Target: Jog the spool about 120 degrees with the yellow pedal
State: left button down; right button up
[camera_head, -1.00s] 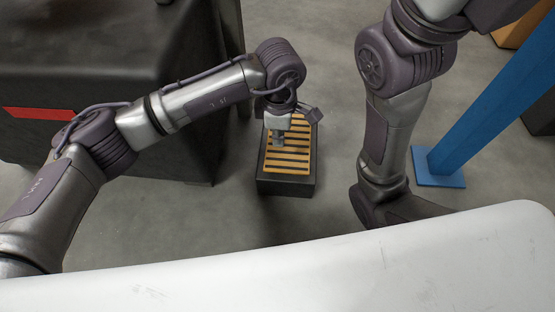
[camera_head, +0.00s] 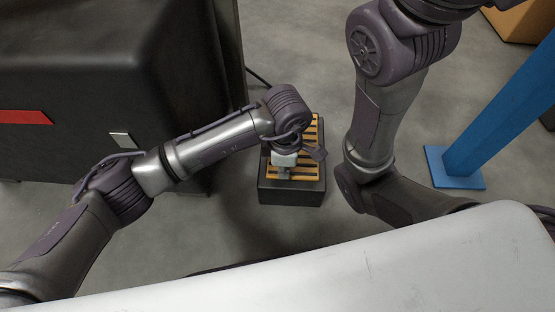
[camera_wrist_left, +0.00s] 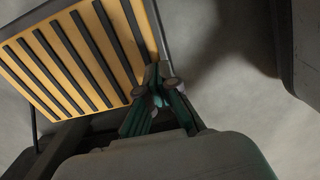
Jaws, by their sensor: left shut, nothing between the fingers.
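The yellow pedal (camera_head: 312,132) with black stripes sits on a dark box-shaped base (camera_head: 290,192) on the floor. My left gripper (camera_head: 283,172) is over the pedal's near part, pointing down, and my wrist hides some of the plate. In the left wrist view the striped plate (camera_wrist_left: 75,60) fills the upper left. There the left fingertips (camera_wrist_left: 160,75) are together and empty, at the plate's edge. I cannot tell whether they touch it. My right arm comes down at the right, but its gripper is not visible. I do not make out the spool.
A dark machine cabinet (camera_head: 90,70) with a red label stands at the left. A blue post (camera_head: 500,105) on a blue floor plate stands at the right. A brown box (camera_head: 520,22) is at the upper right. Grey floor is clear around the pedal.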

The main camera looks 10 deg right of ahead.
pick_arm(q)
jog(key=shift+f, duration=0.35)
jog(key=shift+s+f+b, duration=0.25)
jog(key=shift+f+b, duration=0.05)
jog(key=shift+f, duration=0.8)
dwell(6.5)
